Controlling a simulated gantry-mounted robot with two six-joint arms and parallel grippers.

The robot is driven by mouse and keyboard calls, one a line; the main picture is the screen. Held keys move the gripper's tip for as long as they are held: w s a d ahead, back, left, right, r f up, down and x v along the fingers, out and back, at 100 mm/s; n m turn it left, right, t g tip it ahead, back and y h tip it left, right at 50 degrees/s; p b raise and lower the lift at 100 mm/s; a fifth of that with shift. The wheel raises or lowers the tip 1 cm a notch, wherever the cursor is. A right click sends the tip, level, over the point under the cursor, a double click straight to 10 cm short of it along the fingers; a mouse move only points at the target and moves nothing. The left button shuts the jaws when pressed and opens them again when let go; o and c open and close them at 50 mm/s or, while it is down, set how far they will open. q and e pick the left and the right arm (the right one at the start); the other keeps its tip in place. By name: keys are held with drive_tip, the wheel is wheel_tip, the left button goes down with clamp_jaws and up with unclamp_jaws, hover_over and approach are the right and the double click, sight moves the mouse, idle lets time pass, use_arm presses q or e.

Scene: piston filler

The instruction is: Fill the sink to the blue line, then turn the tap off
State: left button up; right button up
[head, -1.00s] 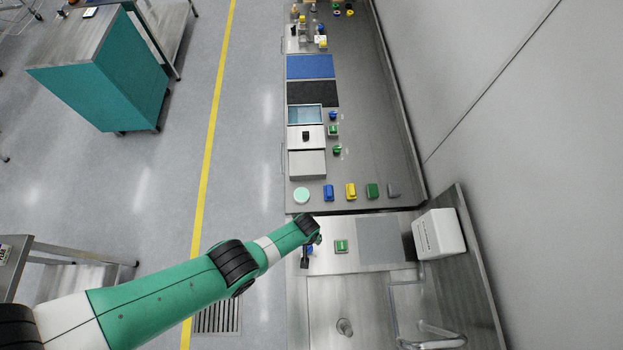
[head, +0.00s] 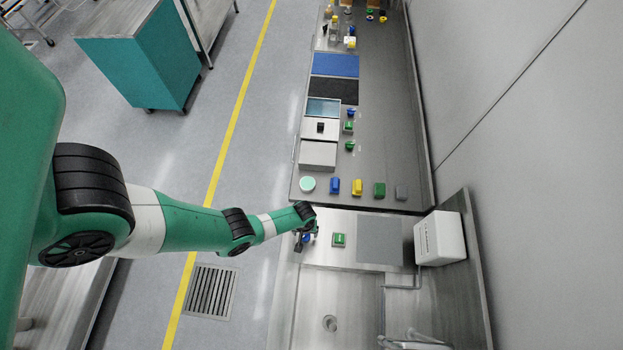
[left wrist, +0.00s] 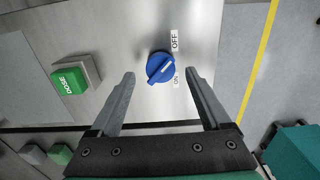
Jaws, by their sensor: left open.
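The blue tap knob (left wrist: 160,68) sits on a steel panel between an OFF label (left wrist: 175,40) and an ON label (left wrist: 177,82). Its white mark lies slanted; I cannot tell which label it points to. My left gripper (left wrist: 159,77) is open, its fingers on either side of the knob's lower part in the picture, seemingly apart from it. In the head view my left gripper (head: 302,241) partly hides the knob. The steel sink (head: 355,300) shows its drain (head: 329,323) at the bottom. The tap spout (head: 415,342) is cut off below. I cannot make out water or a blue line. My right gripper is not in view.
A green DOSE button (left wrist: 69,82) is beside the knob; it also shows in the head view (head: 339,240). A grey mat (head: 379,240) and a white box (head: 440,238) lie to the right. Several coloured blocks line the bench (head: 390,150) behind.

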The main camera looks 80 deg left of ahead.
sight(305, 236)
use_arm(q)
wheel_tip(305, 236, down, 3)
drive_tip(key=shift+b, duration=0.95)
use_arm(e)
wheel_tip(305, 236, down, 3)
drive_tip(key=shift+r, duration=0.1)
use_arm(q)
clamp_jaws()
